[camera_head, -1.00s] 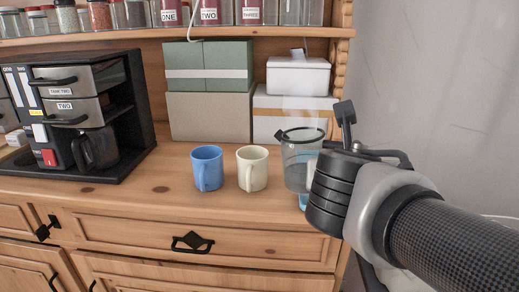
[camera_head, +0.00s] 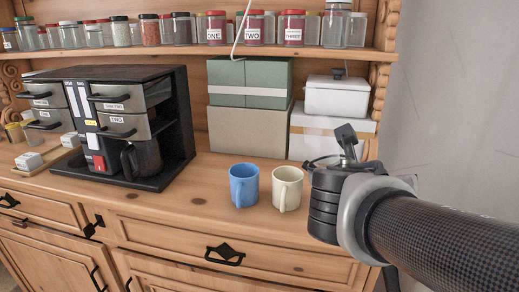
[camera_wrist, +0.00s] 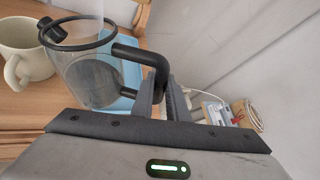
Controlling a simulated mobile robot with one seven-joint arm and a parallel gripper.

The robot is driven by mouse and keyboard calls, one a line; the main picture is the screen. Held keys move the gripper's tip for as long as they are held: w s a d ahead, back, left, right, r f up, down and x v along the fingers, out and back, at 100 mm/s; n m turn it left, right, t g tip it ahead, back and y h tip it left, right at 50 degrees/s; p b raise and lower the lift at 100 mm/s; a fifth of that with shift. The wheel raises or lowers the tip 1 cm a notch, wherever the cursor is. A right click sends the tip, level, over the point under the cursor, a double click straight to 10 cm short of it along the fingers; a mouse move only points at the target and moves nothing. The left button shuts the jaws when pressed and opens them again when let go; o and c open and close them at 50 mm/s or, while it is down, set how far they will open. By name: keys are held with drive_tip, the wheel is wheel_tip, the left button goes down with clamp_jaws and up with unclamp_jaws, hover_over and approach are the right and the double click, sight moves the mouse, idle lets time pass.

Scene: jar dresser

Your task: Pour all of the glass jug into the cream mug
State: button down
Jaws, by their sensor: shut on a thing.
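The cream mug (camera_head: 287,188) stands upright on the dresser top, just right of a blue mug (camera_head: 244,185). The cream mug also shows at the left of the wrist view (camera_wrist: 28,62). The glass jug (camera_wrist: 92,78) has a dark rim and a black handle. My gripper (camera_wrist: 162,98) is shut on that handle. In the head view my wrist hides most of the jug; only part of its dark rim shows, right of the cream mug. The jug looks about upright. I cannot make out its contents or whether its base touches the wood.
A black drawer unit (camera_head: 125,75) with a dark pot stands at the left. Green (camera_head: 250,82) and beige boxes (camera_head: 248,132) and a white lidded box (camera_head: 337,97) stand behind the mugs. A shelf of jars runs above. Bare wood lies before the mugs.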

drive_tip(key=shift+w+a+r+n+g+p, duration=0.2)
drive_tip(key=shift+r+p, duration=0.3)
drive_tip(key=shift+p, duration=0.2)
drive_tip(key=shift+w+a+r+n+g+p, duration=0.1)
drive_tip(key=shift+w+a+r+n+p, duration=0.1)
drive_tip(key=shift+r+p, duration=0.4)
drive_tip(key=shift+w+a+r+n+g+h+p, duration=0.4)
drive_tip(key=shift+w+a+r+n+p, duration=0.45)
drive_tip(key=shift+p, duration=1.4)
drive_tip(key=shift+w+a+r+n+g+h+p, duration=0.45)
drive_tip(key=shift+r+p, duration=0.75)
drive_tip(key=shift+p, duration=1)
drive_tip(key=shift+w+a+r+n+g+h+p, duration=0.15)
drive_tip(key=shift+w+a+r+n+h+p, duration=0.7)
drive_tip(key=shift+p, duration=1.4)
drive_tip(key=shift+w+a+r+n+g, duration=0.15)
drive_tip(key=shift+w+r+n, duration=0.1)
drive_tip(key=shift+r, duration=0.2)
drive_tip(key=shift+w+a+r+n+g, duration=0.1)
drive_tip(key=shift+w+a+r+n, duration=0.15)
drive_tip(key=shift+r, duration=0.2)
drive_tip(key=shift+w+a+r+n+g, duration=0.15)
drive_tip(key=shift+w+r, duration=0.1)
drive_tip(key=shift+r, duration=0.2)
drive_tip(key=shift+h, duration=0.3)
